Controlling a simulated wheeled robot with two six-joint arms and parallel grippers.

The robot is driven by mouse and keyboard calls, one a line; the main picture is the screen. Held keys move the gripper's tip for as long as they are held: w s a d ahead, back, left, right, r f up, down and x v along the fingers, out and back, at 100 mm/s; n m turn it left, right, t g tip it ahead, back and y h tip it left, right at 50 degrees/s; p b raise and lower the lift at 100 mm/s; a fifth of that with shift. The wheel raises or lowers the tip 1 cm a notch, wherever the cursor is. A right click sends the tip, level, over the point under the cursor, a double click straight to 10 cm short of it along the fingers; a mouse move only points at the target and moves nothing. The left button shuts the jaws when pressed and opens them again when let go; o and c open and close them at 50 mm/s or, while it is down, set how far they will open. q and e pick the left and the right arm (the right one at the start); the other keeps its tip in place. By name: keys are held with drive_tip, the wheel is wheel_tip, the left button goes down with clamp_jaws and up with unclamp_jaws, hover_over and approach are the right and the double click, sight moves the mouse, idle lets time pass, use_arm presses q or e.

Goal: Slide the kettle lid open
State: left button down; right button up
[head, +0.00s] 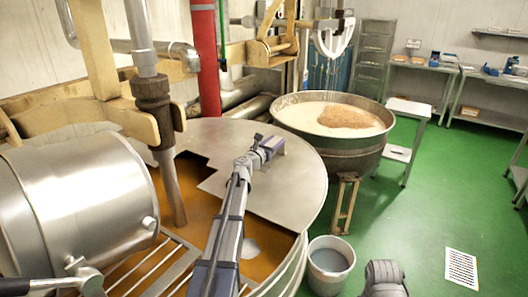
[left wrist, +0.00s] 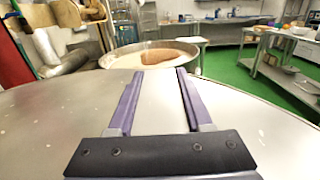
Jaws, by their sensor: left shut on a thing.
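The kettle lid (head: 292,185) is a flat grey metal plate over the far and right part of the large round kettle (head: 205,215). The near and left part of the kettle is uncovered and shows an orange-brown inside. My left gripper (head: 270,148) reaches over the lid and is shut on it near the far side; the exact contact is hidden. In the left wrist view, the two purple fingers of my left gripper (left wrist: 158,85) lie low over the lid (left wrist: 255,120), pointing to its far edge.
A steel drum (head: 75,215) stands at the left, beside a vertical pipe (head: 172,185) reaching into the opening. A second kettle (head: 335,150) with pale contents stands beyond the lid. A grey bucket (head: 330,262) stands at the right. The green floor further right is mostly clear.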

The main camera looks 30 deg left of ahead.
use_arm(q)
drive_tip(key=w, duration=1)
drive_tip(key=shift+w+d, duration=0.25)
drive_tip(key=shift+d, duration=0.15)
drive_tip(key=shift+c, duration=1.6)
unclamp_jaws()
drive_tip(key=shift+s, duration=0.15)
drive_tip(key=s, duration=0.7)
drive_tip(key=shift+s+a, duration=0.25)
drive_tip(key=shift+s, duration=0.1)
